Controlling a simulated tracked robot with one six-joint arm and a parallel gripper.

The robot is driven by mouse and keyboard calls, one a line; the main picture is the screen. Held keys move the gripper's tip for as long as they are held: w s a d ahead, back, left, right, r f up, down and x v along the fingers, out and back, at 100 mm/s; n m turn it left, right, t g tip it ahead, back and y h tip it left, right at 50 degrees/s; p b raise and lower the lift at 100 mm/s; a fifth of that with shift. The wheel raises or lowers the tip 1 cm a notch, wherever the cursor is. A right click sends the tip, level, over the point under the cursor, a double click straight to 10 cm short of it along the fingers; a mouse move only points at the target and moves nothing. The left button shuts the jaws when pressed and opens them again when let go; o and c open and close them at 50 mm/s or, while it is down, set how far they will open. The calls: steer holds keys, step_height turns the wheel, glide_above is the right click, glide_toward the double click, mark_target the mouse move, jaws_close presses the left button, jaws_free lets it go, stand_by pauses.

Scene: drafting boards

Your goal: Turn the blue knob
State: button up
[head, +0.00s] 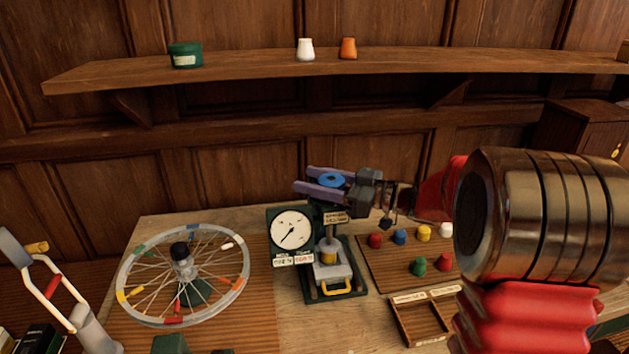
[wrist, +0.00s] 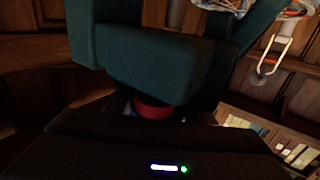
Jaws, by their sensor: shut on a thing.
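The blue knob (head: 332,180) sits on top of a dark green press with a white round dial (head: 291,230), in the head view. My gripper (head: 306,180) reaches in from the right, with one purple finger behind the knob and one in front. It is shut on the knob, whose top shows between the fingers. The wrist view is dark: the press's green body (wrist: 160,68) fills its upper middle, and a red round part (wrist: 153,113) shows below it. I cannot make out the blue knob there.
A spoked wheel (head: 136,258) stands left of the press. A board with several coloured pegs (head: 382,272) and a wooden tray (head: 400,316) lie to the right. A shelf (head: 240,66) with a green tin and two small pots runs above. Bare tabletop shows between wheel and press.

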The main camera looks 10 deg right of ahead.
mark_target(324, 175)
steer(key=c, duration=0.4)
steer(key=shift+o, duration=0.2)
steer(key=shift+w+d+m+t+h, duration=0.1)
steer(key=shift+m+t+h, duration=0.2)
steer(key=shift+m+t, duration=0.15)
steer(key=shift+w+d+m+t+h, duration=0.2)
steer(key=shift+m+t+h, duration=0.5)
steer(key=shift+t+h, duration=0.15)
steer(key=shift+w+d+m+t+h, duration=0.15)
steer(key=shift+m+t+h, duration=0.6)
steer(key=shift+h, duration=0.15)
steer(key=shift+w+d+m+t+h, duration=0.2)
steer(key=shift+m+t+h, duration=0.55)
steer(key=shift+h, duration=0.1)
steer(key=shift+w+d+m+t+h, duration=0.1)
steer(key=shift+d+m+t+h, duration=0.2)
steer(key=shift+m+h, duration=0.5)
steer(key=shift+w+d+m+t+h, duration=0.15)
steer(key=shift+m+t+h, duration=0.35)
steer(key=shift+h, duration=0.65)
steer(key=shift+w+d+m+t+h, duration=0.1)
steer(key=shift+d+m+t+h, duration=0.2)
steer(key=shift+m+h, duration=0.5)
steer(key=shift+h, duration=0.25)
steer(key=o, duration=1.1)
steer(key=shift+c, duration=0.2)
steer(key=shift+s, duration=0.2)
